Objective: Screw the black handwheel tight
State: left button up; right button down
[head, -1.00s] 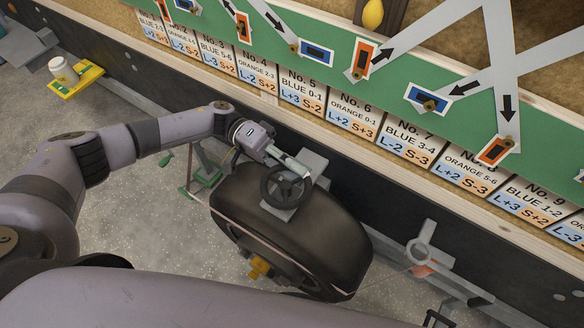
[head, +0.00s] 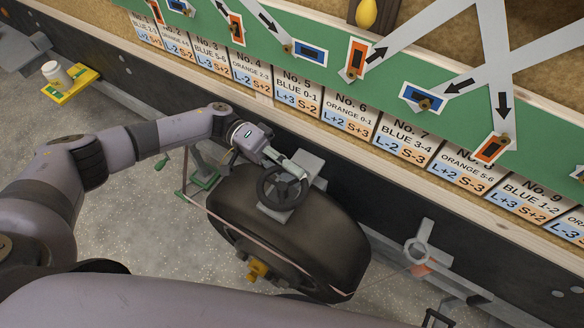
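The black handwheel (head: 282,187) sits on a grey bracket (head: 312,172) above the top of a dark tire (head: 310,238). My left gripper (head: 296,170) reaches in from the left, with its fingers at the far upper rim of the handwheel. The fingers overlap the rim in the picture; I cannot tell whether they are closed on it. My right gripper does not show clearly in the head view.
A green-based stand (head: 200,183) is left of the tire. A yellow tray (head: 71,82) with a white jar (head: 54,72) is at the upper left. A grey ring fixture (head: 417,250) is at the right. A labelled board (head: 345,112) runs along the wall behind.

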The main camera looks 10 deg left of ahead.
pick_arm(q)
jog(key=shift+w+a, duration=0.1)
jog(key=shift+a, duration=0.1)
jog(key=v, duration=1.1)
jog(key=shift+w+a, duration=0.15)
jog(key=shift+a, duration=0.15)
